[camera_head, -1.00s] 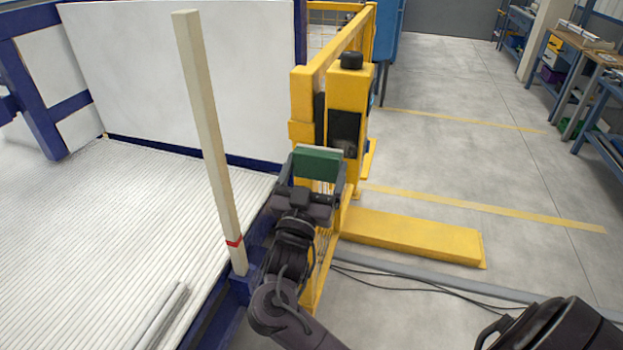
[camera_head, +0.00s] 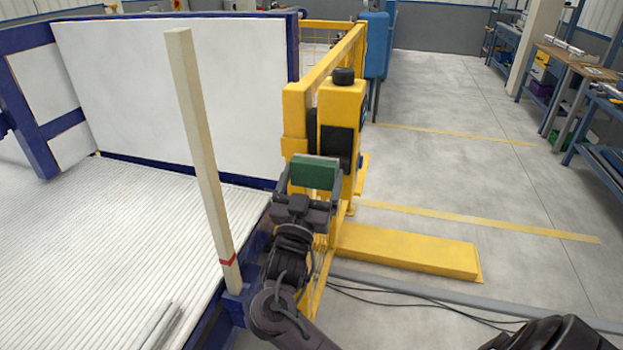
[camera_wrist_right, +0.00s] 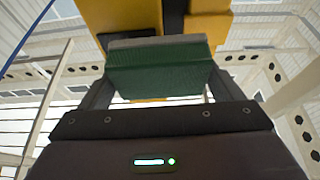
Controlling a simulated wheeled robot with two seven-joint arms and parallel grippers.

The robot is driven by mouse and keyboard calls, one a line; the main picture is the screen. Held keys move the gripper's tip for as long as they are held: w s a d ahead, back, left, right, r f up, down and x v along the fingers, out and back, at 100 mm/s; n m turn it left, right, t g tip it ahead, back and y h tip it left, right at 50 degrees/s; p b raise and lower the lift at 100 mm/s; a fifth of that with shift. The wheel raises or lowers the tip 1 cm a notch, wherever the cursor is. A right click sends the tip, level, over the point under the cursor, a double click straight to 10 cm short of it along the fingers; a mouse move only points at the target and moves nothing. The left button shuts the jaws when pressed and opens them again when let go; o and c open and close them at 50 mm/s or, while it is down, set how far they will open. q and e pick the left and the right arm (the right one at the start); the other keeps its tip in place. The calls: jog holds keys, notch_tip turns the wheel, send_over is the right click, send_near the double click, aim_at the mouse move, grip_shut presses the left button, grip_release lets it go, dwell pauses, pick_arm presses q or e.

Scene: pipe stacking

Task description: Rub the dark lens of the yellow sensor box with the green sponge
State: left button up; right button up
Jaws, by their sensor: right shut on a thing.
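The yellow sensor box (camera_head: 342,120) stands on a yellow post, with a black cap on top. Its dark lens (camera_head: 339,144) is on the face towards me, and the lower part is near the sponge. My right gripper (camera_head: 313,176) is shut on the green sponge (camera_head: 316,172), which sits just in front of and below the lens. In the right wrist view the sponge (camera_wrist_right: 160,68) spans between the fingers, with the yellow box (camera_wrist_right: 120,15) right behind it. I cannot tell whether sponge and lens touch. My left gripper is not in view.
A tall cream post with a red band (camera_head: 202,150) stands left of my right arm. A blue frame with a white panel (camera_head: 170,90) and a bed of white pipes (camera_head: 90,240) fill the left. A yellow floor beam (camera_head: 410,250) and cables lie right, with open floor beyond.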

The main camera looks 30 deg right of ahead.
aim_at(329, 185)
jog(key=shift+w+d, duration=0.65)
jog(key=shift+d, duration=0.1)
dwell(0.3)
jog(key=shift+s+d, duration=0.4)
jog(key=shift+s, duration=0.1)
jog(key=shift+s+d+p, duration=0.5)
jog(key=shift+s+d, duration=0.2)
jog(key=shift+s, duration=0.25)
jog(key=shift+s+d+p, duration=0.45)
jog(key=shift+s+d, duration=0.8)
jog(key=shift+r, duration=0.1)
jog(key=shift+w+a, duration=0.1)
